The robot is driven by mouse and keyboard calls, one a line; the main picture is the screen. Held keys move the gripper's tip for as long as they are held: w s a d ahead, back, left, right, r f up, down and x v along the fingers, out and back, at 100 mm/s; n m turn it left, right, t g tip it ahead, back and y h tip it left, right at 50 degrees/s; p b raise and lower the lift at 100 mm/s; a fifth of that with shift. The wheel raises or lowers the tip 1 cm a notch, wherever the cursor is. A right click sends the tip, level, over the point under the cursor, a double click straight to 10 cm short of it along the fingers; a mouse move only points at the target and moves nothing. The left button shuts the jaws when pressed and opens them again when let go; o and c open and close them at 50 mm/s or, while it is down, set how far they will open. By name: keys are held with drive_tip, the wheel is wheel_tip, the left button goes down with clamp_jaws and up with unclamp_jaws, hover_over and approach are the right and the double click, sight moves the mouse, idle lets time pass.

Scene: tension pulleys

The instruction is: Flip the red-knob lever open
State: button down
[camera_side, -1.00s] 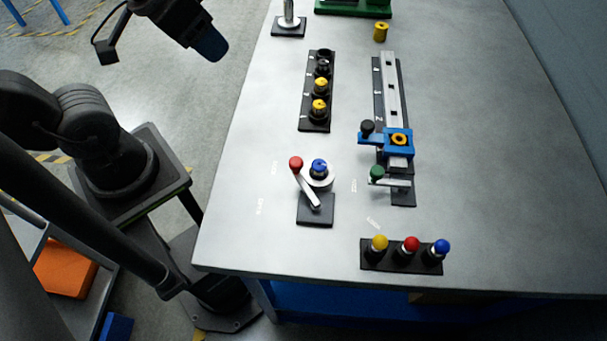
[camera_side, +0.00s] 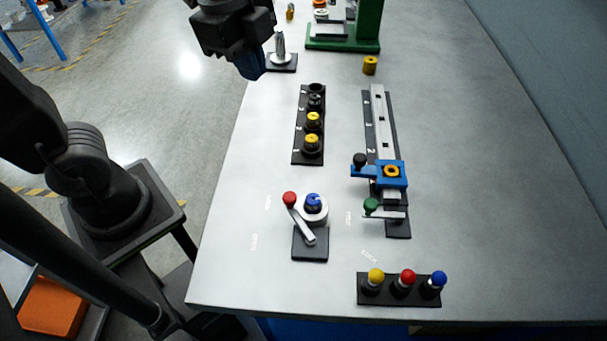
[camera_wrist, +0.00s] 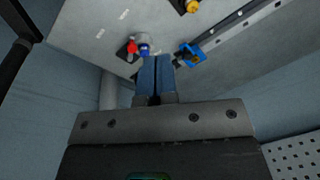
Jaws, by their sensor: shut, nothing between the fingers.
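The red-knob lever (camera_side: 301,223) stands on a black base plate near the left front of the table. Its red knob (camera_side: 290,199) points up and to the left, beside a round white piece with a blue top (camera_side: 314,203). In the wrist view the red knob (camera_wrist: 132,47) shows beyond the fingertips, next to the blue top. My gripper (camera_side: 249,72) is high at the top left of the side view, well apart from the lever. Its blue fingers (camera_wrist: 156,60) are shut and empty in the wrist view.
A black rack (camera_side: 311,121) with yellow and black pulleys lies behind the lever. A rail with a blue slider (camera_side: 391,175) and green-knob lever (camera_side: 371,205) is to the right. A knob block (camera_side: 400,289) stands at the front. A yellow cylinder (camera_side: 370,65) stands farther back.

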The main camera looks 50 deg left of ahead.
drive_tip(key=w+d+f+m+g, duration=0.2)
drive_tip(key=d+m, duration=0.3)
drive_tip(key=m, duration=0.5)
drive_tip(key=w+d+f+m+g, duration=0.3)
drive_tip(key=w+d+m, duration=0.2)
drive_tip(key=m, duration=0.6)
drive_tip(key=shift+d+f+y, duration=0.15)
drive_tip(key=shift+d+y, duration=0.25)
drive_tip(key=shift+d, duration=0.3)
drive_tip(key=shift+w, duration=0.1)
approach(299, 217)
drive_tip(key=w+a+f, duration=0.1)
drive_tip(key=w+f, duration=0.1)
drive_tip(key=w, duration=0.1)
drive_tip(key=w+a+f, duration=0.1)
drive_tip(key=f, duration=0.1)
drive_tip(key=shift+w+a, duration=0.15)
drive_tip(key=shift+a, duration=0.15)
drive_tip(key=s, duration=0.3)
drive_tip(key=shift+s+f, duration=0.1)
drive_tip(key=shift+f, duration=0.05)
drive_tip(key=shift+s, duration=0.35)
drive_tip(key=shift+s+a+n, duration=0.15)
drive_tip(key=shift+s+n, duration=0.05)
drive_tip(key=shift+n, duration=0.5)
